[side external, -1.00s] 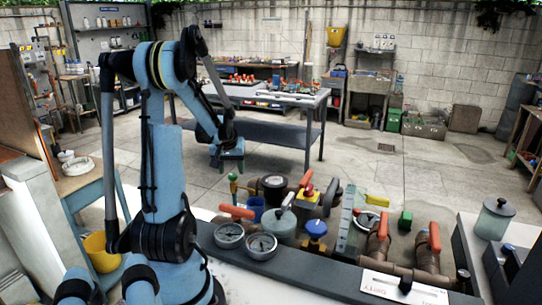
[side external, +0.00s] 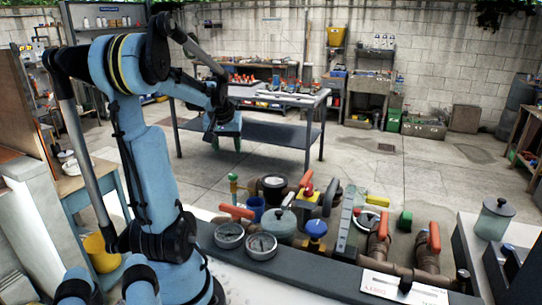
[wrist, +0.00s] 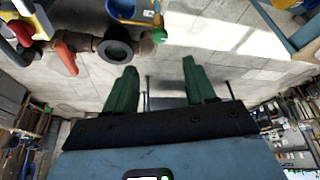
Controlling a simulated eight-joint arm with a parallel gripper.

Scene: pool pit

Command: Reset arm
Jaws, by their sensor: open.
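My blue arm rises at the left in the side external view, with its forearm reaching right and the wrist bent down. My gripper (side external: 224,146) hangs in the air in front of the grey workbench, as seen from this camera. In the wrist view my gripper (wrist: 158,75) shows two green fingers, spread well apart, with nothing between them. The pit's valves and gauges lie in front of it, below and to the right in the side external view. My gripper touches none of them.
A blue-grey workbench (side external: 262,131) with tools stands behind. The pit holds orange-handled valves (side external: 434,237), round gauges (side external: 261,245) and a blue-topped valve (side external: 316,229). A yellow bucket (side external: 101,252) stands at the left, and a lidded jar (side external: 494,219) at the right. Concrete floor (side external: 375,175) behind the pit is clear.

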